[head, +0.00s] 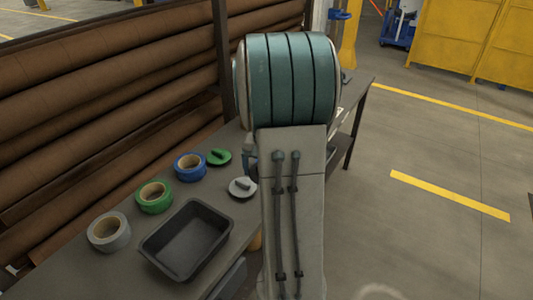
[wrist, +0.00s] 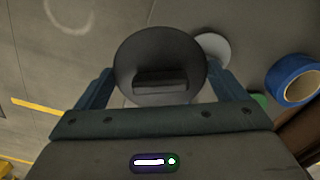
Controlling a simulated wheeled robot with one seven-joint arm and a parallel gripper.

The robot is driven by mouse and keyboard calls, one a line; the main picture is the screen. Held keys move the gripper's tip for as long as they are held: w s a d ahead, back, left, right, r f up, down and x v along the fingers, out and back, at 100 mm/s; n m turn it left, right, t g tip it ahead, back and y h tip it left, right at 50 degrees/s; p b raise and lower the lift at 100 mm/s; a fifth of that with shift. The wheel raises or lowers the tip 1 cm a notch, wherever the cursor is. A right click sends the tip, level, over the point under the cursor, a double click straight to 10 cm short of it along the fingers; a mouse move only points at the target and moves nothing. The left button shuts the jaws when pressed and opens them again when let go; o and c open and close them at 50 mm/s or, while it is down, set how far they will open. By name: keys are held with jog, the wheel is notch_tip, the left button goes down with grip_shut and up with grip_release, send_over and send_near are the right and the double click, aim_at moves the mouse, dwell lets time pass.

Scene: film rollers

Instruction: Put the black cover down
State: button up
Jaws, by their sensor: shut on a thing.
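The black cover (wrist: 160,45) is a round dark disc with a raised bar handle, seen in the wrist view. My gripper (wrist: 160,76) is shut on it, with one finger at each side of its rim. The handle faces the wrist camera. The grey floor and part of the table show beyond it, so it appears held up in the air.
On the dark table (head: 70,265) are a black tray (head: 157,248), grey tape (head: 94,237), green tape (head: 141,201), blue tape (head: 179,172), a green cover (head: 218,158) and a light grey cover (head: 242,187). Brown rollers (head: 100,100) line the left. Open floor (head: 430,240) lies right.

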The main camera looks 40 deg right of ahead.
jog(key=shift+s+d+f, duration=0.1)
jog(key=shift+s+d, duration=0.2)
jog(key=shift+d, duration=0.05)
jog(key=w+a+f, duration=0.2)
jog(key=a, duration=0.1)
jog(key=w+a+f, duration=0.2)
jog(key=a, duration=0.1)
jog(key=w+a+f+p, duration=0.1)
jog(key=w+a+f, duration=0.1)
jog(key=a, duration=0.1)
jog(key=shift+a+f, duration=0.3)
jog(key=shift+f, duration=0.05)
notch_tip(320, 180, down, 3)
jog(key=shift+f+m, duration=0.15)
jog(key=shift+m, duration=0.15)
jog(key=shift+s+f, duration=0.1)
jog(key=shift+f, duration=0.25)
jog(key=shift+c, duration=0.9)
jog(key=o, duration=0.9)
jog(key=shift+f, duration=0.1)
